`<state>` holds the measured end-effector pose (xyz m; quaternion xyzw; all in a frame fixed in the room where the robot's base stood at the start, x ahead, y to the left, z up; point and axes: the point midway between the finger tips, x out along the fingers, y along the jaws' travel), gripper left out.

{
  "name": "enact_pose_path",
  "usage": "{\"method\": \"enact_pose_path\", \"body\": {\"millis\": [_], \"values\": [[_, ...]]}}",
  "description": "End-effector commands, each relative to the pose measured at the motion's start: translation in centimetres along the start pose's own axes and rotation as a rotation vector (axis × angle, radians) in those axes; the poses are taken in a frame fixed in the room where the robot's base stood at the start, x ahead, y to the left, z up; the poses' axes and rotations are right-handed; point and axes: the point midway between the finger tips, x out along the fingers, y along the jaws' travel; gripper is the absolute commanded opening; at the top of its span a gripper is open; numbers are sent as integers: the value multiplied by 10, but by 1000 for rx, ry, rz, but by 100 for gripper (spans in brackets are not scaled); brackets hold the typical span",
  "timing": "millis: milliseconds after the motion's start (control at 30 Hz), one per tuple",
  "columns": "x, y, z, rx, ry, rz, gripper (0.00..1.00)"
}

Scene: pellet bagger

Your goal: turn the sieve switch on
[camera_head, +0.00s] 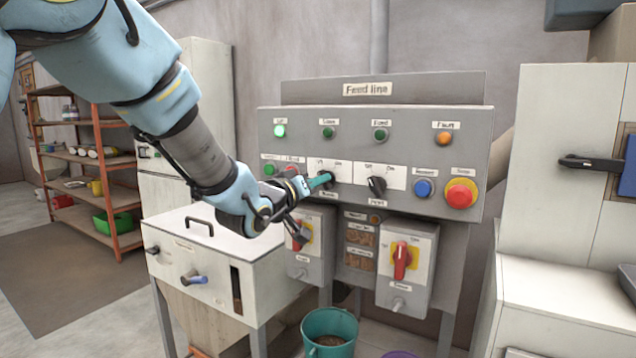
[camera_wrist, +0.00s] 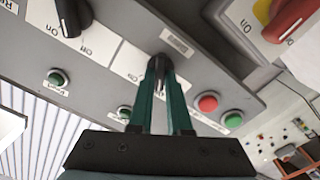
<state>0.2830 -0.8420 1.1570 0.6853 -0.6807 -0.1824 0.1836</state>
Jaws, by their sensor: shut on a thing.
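The grey control panel (camera_head: 300,122) headed "Feed line" carries two black selector switches on white plates marked Off and On. My gripper (camera_head: 319,181) reaches it from the left. Its teal fingers are shut on the left selector knob (camera_head: 329,178). In the wrist view my gripper (camera_wrist: 158,72) has its fingertips around this dark knob (camera_wrist: 158,64), which is mostly hidden, so its setting is hard to tell. The name labels are too blurred to read surely. The right selector knob (camera_head: 377,186) is free; it also shows in the wrist view (camera_wrist: 72,16).
Indicator lamps line the panel's top; the left green lamp (camera_head: 279,131) looks lit. A blue button (camera_head: 423,188) and red mushroom button (camera_head: 460,194) are at right. Below are red rotary handles (camera_head: 401,261) on grey boxes and a teal bucket (camera_head: 330,325). A white cabinet (camera_head: 560,130) stands right.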

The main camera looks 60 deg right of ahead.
Motion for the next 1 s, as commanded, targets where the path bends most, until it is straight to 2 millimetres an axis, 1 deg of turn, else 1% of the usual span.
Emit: {"method": "enact_pose_path", "body": {"millis": [167,367,567,1000], "values": [[0,-1,1,17,1,0,0],[0,-2,3,95,2,0,0],[0,-3,5,245,4,1,0],[0,-2,5,659,4,-1,0]]}}
